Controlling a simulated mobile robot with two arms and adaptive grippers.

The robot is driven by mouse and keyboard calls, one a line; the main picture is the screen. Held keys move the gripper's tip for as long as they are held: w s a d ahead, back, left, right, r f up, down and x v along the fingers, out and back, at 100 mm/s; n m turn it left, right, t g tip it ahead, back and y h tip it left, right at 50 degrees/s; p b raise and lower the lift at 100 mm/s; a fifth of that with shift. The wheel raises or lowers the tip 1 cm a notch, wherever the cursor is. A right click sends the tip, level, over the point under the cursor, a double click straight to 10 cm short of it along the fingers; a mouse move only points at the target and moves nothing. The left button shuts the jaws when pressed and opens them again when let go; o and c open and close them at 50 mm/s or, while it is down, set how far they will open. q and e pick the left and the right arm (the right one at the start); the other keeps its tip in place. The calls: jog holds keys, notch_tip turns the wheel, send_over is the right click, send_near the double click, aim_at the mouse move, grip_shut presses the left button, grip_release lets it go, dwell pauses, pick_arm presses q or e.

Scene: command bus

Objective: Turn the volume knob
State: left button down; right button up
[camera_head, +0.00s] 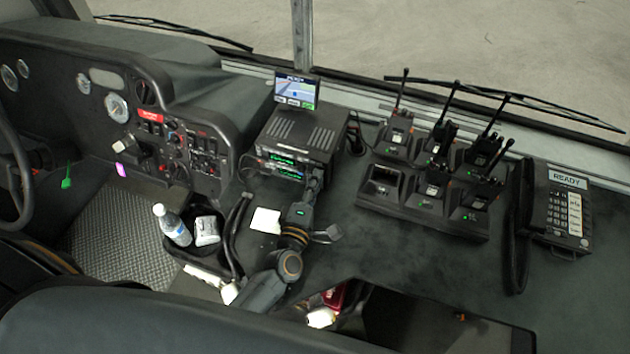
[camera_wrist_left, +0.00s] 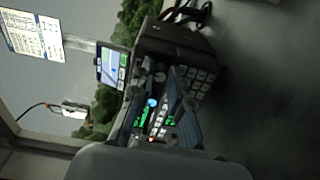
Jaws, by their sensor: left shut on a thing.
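The radio stack (camera_head: 300,137) is a dark box with green-lit displays on its front, standing on the console. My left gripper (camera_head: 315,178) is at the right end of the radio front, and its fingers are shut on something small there. In the left wrist view the picture is turned sideways, and my left gripper (camera_wrist_left: 160,100) reaches to the radio face, with green lit text and buttons around it. The volume knob is not clearly visible; the fingers cover that part of the panel. My right gripper is not in view.
A small screen (camera_head: 296,90) stands above the radio. A charger rack (camera_head: 420,210) with several handheld radios and a desk phone (camera_head: 562,212) are to the right. A bottle (camera_head: 172,226) stands in a bin to the left.

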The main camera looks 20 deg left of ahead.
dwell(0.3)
pick_arm(q)
jog(key=c, duration=1.3)
grip_release()
jog(key=s, duration=1.2)
jog(key=shift+r, duration=0.15)
